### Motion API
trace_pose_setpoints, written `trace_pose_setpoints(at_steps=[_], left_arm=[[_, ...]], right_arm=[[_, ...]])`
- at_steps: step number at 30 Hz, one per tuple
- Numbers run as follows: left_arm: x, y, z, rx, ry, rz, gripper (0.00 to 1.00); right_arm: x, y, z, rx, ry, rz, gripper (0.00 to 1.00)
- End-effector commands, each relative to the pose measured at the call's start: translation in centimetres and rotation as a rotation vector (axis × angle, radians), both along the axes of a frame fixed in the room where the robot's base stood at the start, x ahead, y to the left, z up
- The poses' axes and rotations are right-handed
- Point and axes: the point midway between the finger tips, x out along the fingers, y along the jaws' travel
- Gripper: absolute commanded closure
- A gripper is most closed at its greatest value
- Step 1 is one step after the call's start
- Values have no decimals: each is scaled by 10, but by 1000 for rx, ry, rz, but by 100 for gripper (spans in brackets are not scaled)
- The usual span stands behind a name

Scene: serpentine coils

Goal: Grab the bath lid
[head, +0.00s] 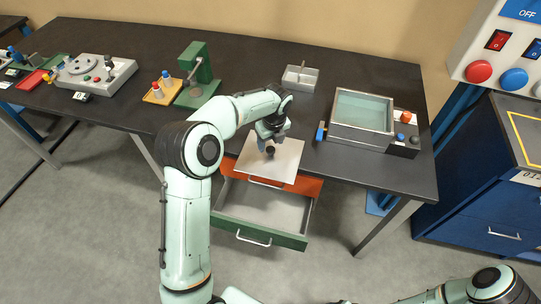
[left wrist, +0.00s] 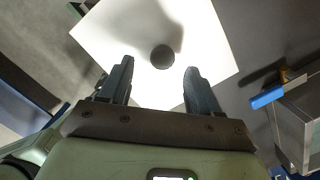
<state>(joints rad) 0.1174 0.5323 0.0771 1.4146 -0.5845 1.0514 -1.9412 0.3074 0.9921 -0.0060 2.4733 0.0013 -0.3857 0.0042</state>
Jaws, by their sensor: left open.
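The bath lid is a pale square plate (head: 286,161) with a round black knob, at the table's front edge and partly out over the open drawer. It also shows in the left wrist view as a bright plate (left wrist: 115,42) with its dark knob (left wrist: 162,57). My left gripper (head: 270,146) is over the lid, close to the knob. In the left wrist view its two fingers (left wrist: 156,85) are apart and empty, with the knob just beyond the fingertips, between their lines. The water bath (head: 362,112) is an open grey box to the right, holding pale liquid.
A drawer with a green front (head: 258,233) stands open below the table. A blue tap-like handle (left wrist: 267,97) sticks out from the bath toward the lid. My right arm shows at the bottom right.

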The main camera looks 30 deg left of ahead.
Motion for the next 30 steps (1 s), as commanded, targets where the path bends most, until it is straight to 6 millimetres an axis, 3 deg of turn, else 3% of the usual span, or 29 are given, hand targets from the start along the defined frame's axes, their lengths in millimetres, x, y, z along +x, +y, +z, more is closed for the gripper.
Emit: trace_pose_setpoints(at_steps=[9,18,20,24,30], left_arm=[[5,3,-44,0,2,0,38],[6,3,-49,0,0,0,38],[6,3,-48,0,0,0,54],[6,3,-48,0,0,0,99],[7,3,-47,0,-1,1,100]], right_arm=[[0,0,-1,0,0,0,36],[0,0,-1,0,0,0,36],[0,0,-1,0,0,0,36],[0,0,-1,0,0,0,36],[0,0,-1,0,0,0,36]])
